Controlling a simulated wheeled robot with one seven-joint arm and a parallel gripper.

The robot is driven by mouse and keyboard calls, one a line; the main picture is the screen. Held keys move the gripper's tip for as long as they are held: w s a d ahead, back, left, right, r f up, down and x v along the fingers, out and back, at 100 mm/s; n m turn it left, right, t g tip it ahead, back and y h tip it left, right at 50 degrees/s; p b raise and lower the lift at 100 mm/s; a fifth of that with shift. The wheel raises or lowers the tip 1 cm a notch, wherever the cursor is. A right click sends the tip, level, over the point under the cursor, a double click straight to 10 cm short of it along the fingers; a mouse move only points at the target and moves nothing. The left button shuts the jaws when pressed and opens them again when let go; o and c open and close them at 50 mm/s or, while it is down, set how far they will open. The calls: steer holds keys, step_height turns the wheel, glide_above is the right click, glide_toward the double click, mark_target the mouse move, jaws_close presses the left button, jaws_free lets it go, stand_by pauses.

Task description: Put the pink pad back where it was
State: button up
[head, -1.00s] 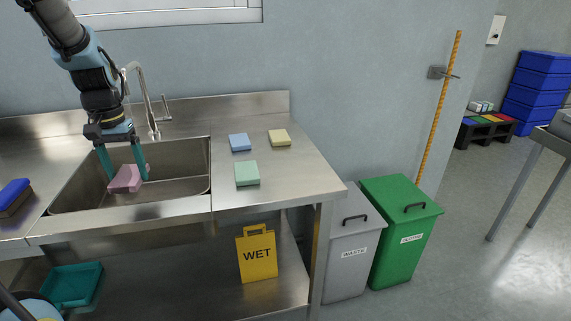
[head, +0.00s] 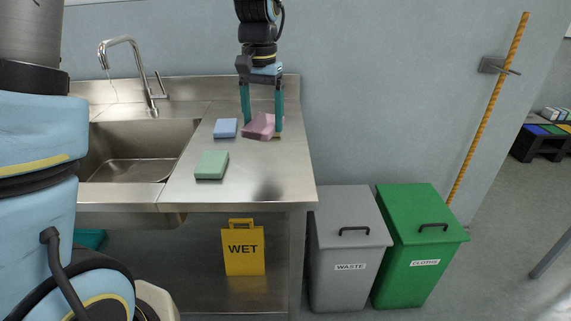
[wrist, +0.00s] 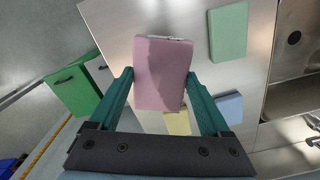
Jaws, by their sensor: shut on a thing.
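The pink pad (head: 260,126) is held between the teal fingers of my gripper (head: 262,125), over the right part of the steel drainboard (head: 240,187). In the wrist view the pink pad (wrist: 162,73) is between the fingertips and looks raised above the counter. My gripper (wrist: 162,85) is shut on it. The yellow pad lies behind and below it, mostly hidden in the head view; in the wrist view the yellow pad (wrist: 177,122) shows below the pink one. The blue pad (head: 226,128) lies just left, and the green pad (head: 212,165) lies nearer the front.
The sink basin (head: 140,170) with its tap (head: 130,60) is left of the drainboard. The wall and a raised steel back edge stand close behind my gripper. A grey waste bin (head: 350,235) and a green bin (head: 420,235) stand right of the counter. The drainboard's front right is clear.

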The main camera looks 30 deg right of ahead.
mark_target(268, 167)
steer(key=shift+s+d+f, duration=0.15)
steer(key=shift+d+f, duration=0.1)
steer(key=shift+f, duration=0.05)
step_height(268, 167, down, 9)
steer(key=shift+f+p, duration=0.15)
steer(key=shift+p, duration=0.75)
steer(key=shift+f, duration=0.15)
steer(key=o, duration=1.1)
steer(key=shift+o, duration=0.2)
